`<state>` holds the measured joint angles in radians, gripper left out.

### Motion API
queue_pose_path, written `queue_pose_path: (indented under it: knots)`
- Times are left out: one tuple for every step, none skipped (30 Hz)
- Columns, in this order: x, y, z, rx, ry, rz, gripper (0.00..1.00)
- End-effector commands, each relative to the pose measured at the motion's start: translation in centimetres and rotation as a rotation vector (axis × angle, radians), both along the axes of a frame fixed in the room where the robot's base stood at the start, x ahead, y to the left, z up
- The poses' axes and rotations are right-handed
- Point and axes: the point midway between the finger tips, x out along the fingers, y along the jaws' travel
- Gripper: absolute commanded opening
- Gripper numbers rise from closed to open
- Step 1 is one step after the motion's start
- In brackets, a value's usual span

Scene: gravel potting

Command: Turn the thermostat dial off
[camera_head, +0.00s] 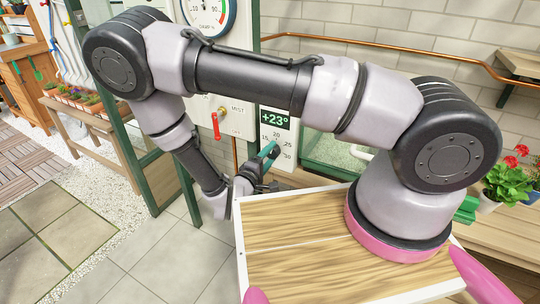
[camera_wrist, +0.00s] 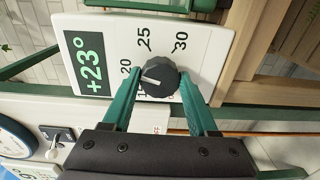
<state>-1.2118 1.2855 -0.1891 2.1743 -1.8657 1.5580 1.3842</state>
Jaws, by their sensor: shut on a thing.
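The thermostat (camera_wrist: 190,38) is a white panel with a green display reading +23° and printed numbers including 20, 25 and 30. Its black dial (camera_wrist: 158,77) has a pale pointer line, which lies near the 20 side in the turned wrist view. My gripper (camera_wrist: 157,95) has its green fingers on both sides of the dial, shut on it. In the head view the thermostat (camera_head: 275,121) is on the wall past my arm, and my gripper (camera_head: 268,155) is at its lower part. The dial is hidden there by the fingers.
A red-handled valve (camera_head: 216,126) marked MIST is left of the thermostat, with a round gauge (camera_head: 209,12) above. A green post (camera_head: 190,200) stands close left of my forearm. Potted red flowers (camera_head: 508,178) stand on the right.

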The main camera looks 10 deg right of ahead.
Motion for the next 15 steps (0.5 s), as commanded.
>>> queue_pose_path:
  knots:
    - [-0.03, 0.1, -0.04, -0.034, 0.028, 0.003, 0.04]
    - [-0.02, 0.1, -0.04, -0.057, 0.046, 0.003, 0.04]
    - [-0.01, 0.1, -0.04, -0.086, 0.07, 0.003, 0.04]
    - [-0.01, 0.1, -0.02, -0.109, 0.087, 0.002, 0.04]
    - [-0.02, 0.1, 0.0, -0.131, 0.104, 0.002, 0.04]
    - [-0.01, 0.12, -0.01, -0.16, 0.128, 0.003, 0.04]
    - [-0.01, 0.12, -0.03, -0.183, 0.146, 0.003, 0.04]
    - [-0.01, 0.12, -0.03, -0.205, 0.164, 0.003, 0.04]
    - [-0.02, 0.11, -0.01, -0.235, 0.187, 0.002, 0.04]
    - [-0.02, 0.11, 0.0, -0.258, 0.205, 0.002, 0.04]
    - [0.0, 0.13, 0.0, -0.281, 0.222, 0.002, 0.04]
    - [0.01, 0.14, 0.0, -0.309, 0.246, 0.003, 0.04]
    - [0.01, 0.14, 0.0, -0.332, 0.264, 0.003, 0.04]
    - [0.0, 0.15, 0.01, -0.355, 0.282, 0.003, 0.04]
    - [-0.01, 0.14, 0.01, -0.384, 0.305, 0.003, 0.04]
